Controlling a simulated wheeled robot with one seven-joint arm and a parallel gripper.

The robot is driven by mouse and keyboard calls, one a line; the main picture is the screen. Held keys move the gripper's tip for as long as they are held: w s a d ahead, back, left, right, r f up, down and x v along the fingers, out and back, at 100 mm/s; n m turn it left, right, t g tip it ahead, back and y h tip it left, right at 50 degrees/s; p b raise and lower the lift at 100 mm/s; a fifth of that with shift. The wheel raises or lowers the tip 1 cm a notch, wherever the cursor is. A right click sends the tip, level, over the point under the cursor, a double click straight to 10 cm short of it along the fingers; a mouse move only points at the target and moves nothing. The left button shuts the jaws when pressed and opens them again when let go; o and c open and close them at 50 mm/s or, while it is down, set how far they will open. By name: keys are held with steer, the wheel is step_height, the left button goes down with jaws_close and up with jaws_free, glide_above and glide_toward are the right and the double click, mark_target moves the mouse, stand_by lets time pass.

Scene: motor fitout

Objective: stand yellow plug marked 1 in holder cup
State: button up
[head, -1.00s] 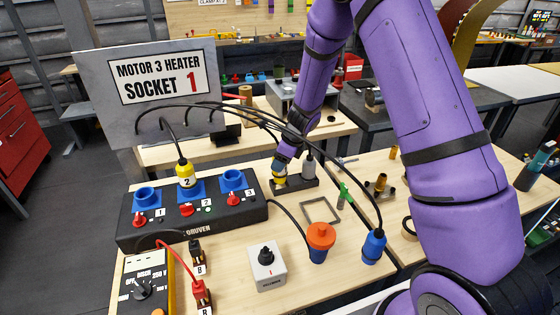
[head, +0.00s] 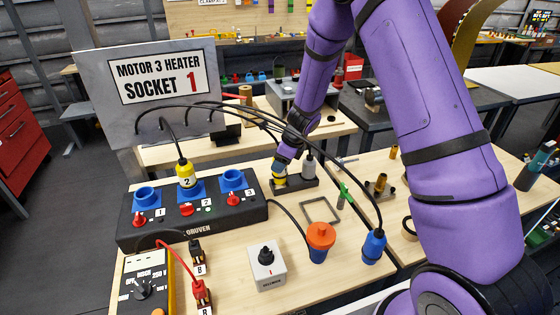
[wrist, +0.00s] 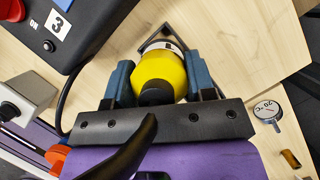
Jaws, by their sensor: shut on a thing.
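The yellow plug (head: 279,181) is between the blue fingers of my gripper (head: 281,171), at the left end of the black holder (head: 297,187). In the wrist view the gripper (wrist: 159,64) is shut on the sides of the plug (wrist: 160,72), whose dark cable end faces the camera. The number on this plug is not readable. The plug looks upright at the left cup, but I cannot tell how deep it sits. The plug hides the cup in the wrist view.
The socket box (head: 220,213) stands to the left, with a yellow plug marked 2 (head: 186,174) in its middle socket. A grey square frame (head: 322,210), an orange-and-blue connector (head: 320,240) and a blue plug (head: 374,247) are in front. Black cables arch over the bench.

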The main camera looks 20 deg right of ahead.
steer(key=shift+f, duration=1.8)
steer(key=o, duration=1.1)
steer(key=shift+c, duration=0.2)
steer(key=v, duration=1)
steer(key=shift+r, duration=0.4)
steer(key=shift+d, duration=0.15)
